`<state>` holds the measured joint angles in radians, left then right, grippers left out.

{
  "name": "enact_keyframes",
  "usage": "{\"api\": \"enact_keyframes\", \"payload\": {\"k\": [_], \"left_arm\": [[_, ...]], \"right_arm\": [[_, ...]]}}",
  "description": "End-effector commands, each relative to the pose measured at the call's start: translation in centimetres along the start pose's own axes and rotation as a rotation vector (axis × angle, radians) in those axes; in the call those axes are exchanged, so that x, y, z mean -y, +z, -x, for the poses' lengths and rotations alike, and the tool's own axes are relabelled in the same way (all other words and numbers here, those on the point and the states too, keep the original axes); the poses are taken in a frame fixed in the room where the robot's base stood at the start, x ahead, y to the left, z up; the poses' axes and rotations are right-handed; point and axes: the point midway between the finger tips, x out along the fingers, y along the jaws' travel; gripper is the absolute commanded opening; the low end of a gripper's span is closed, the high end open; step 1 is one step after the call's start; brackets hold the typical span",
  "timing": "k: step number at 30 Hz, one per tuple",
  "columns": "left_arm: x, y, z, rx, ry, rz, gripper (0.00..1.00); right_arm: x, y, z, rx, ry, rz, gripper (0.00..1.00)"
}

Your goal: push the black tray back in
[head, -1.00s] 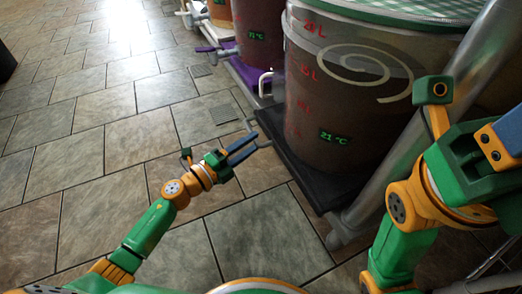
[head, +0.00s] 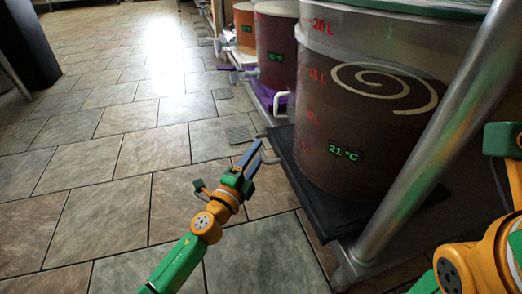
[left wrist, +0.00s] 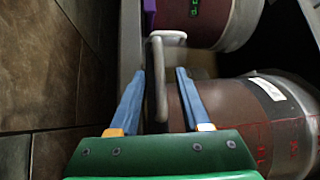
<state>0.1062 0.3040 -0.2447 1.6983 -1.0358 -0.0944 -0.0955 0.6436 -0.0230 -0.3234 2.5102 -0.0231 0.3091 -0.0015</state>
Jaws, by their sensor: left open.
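The black tray (head: 305,190) lies low at the right in the head view, under a large clear bucket of brown liquid (head: 375,125) that reads 21 °C. Its grey handle (head: 265,154) stands out from the tray's left side. My left gripper (head: 248,154) is open at the handle. In the left wrist view, the grey handle bar (left wrist: 160,85) lies between the two blue fingers (left wrist: 157,92), with gaps visible on both sides. I cannot tell whether a finger touches it. My right gripper's fingers are out of view; only parts of that arm show at the right.
A slanted metal post (head: 425,150) stands in front of the bucket. A purple tray (head: 265,97) with a smaller bucket (head: 275,50) is behind, and an orange bucket (head: 243,25) is farther back. The tiled floor (head: 110,150) at left is clear.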

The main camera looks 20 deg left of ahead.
Motion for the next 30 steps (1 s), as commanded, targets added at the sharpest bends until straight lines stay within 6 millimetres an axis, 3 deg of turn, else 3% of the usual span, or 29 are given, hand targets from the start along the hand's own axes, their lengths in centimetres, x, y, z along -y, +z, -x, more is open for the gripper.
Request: {"api": "enact_keyframes", "payload": {"k": [6, 14, 19, 30], "left_arm": [[-0.1, 0.0, -2.0, -0.001, 0.000, 0.000, 0.47], [-0.1, 0.0, -2.2, -0.001, 0.001, 0.000, 0.47], [-0.1, 0.0, -2.2, -0.001, 0.001, 0.000, 0.01], [-0.1, 0.0, -2.1, -0.002, 0.001, 0.000, 0.00]], "right_arm": [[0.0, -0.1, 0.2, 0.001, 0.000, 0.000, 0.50], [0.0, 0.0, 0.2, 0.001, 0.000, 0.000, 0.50], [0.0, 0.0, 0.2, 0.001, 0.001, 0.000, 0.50], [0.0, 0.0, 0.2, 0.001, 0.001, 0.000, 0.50]]}}
